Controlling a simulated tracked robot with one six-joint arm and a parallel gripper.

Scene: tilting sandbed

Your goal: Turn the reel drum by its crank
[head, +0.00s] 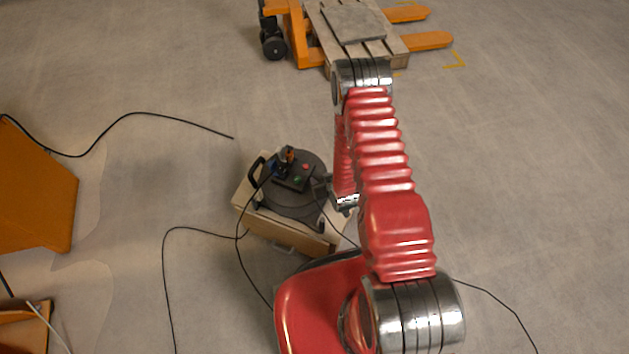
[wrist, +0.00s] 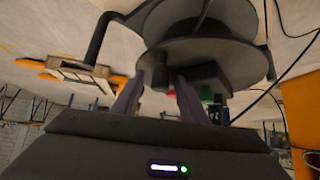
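The dark reel drum (head: 310,162) lies on a wooden box in the head view, left of my arm. A socket block with red and green parts sits on top of it. In the wrist view, which looks inverted, the drum (wrist: 205,50) fills the upper middle. A short dark knob (wrist: 158,68), seemingly the crank's grip, shows between my fingertips, with gaps on both sides. My gripper (wrist: 160,82) is open there; I cannot tell whether either finger touches the knob. In the head view my arm partly hides the gripper and the crank.
The wooden box (head: 285,235) stands on the concrete floor. Black cables (head: 165,265) run around it. A black tube handle (head: 256,172) rises at the reel's left side. An orange pallet truck with a pallet (head: 345,22) stands at the back. Orange panels (head: 40,190) stand left.

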